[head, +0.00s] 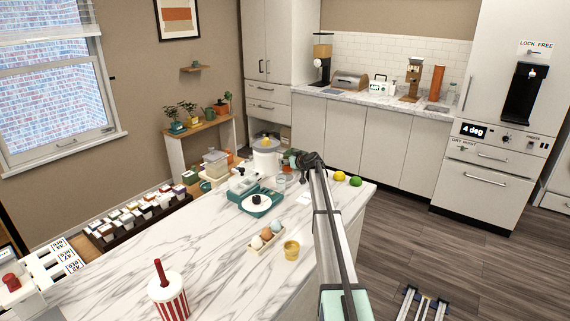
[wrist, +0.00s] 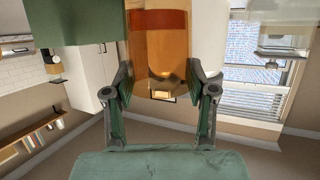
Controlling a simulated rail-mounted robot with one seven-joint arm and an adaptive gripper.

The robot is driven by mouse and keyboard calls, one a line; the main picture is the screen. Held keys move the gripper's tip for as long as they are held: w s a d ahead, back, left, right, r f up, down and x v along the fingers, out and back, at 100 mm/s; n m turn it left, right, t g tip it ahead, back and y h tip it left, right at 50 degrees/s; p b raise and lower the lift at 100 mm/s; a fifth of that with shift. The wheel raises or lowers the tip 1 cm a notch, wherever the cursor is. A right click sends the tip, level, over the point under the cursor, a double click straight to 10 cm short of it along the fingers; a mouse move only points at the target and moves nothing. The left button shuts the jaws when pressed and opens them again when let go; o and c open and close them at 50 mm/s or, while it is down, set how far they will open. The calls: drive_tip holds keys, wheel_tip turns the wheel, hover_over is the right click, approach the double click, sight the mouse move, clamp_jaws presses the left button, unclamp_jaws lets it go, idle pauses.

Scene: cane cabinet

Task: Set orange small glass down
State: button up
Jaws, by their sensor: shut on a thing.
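In the wrist view, my gripper (wrist: 162,85) is shut on the orange small glass (wrist: 158,50), a see-through amber glass with a darker orange-red band. A grey-green finger lies along each side of it. In the head view, my arm reaches over the marble counter (head: 110,270), and its dark end (head: 312,160) is near the counter's far side. The held glass and fingertips cannot be made out clearly there. I cannot tell whether the glass touches a surface.
Near my arm on the counter are a teal appliance (head: 256,200), an egg holder (head: 266,238), a yellow cup (head: 291,250), a lemon (head: 339,176) and a lime (head: 355,181). A striped cup (head: 168,295) stands at the front. The marble left of the eggs is bare.

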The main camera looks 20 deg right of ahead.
drive_tip(key=shift+w+r, duration=0.1)
drive_tip(key=shift+w, duration=0.35)
drive_tip(key=shift+w+a+p, duration=0.15)
drive_tip(key=shift+w+p, duration=0.45)
drive_tip(key=shift+w, duration=0.3)
drive_tip(key=shift+s+f+p, duration=0.15)
drive_tip(key=shift+f+p, duration=0.35)
drive_tip(key=shift+f, duration=0.35)
drive_tip(key=shift+f+p, duration=0.35)
drive_tip(key=shift+f, duration=0.65)
drive_tip(key=shift+f+b, duration=0.15)
drive_tip(key=shift+b, duration=0.15)
drive_tip(key=o, duration=1.4)
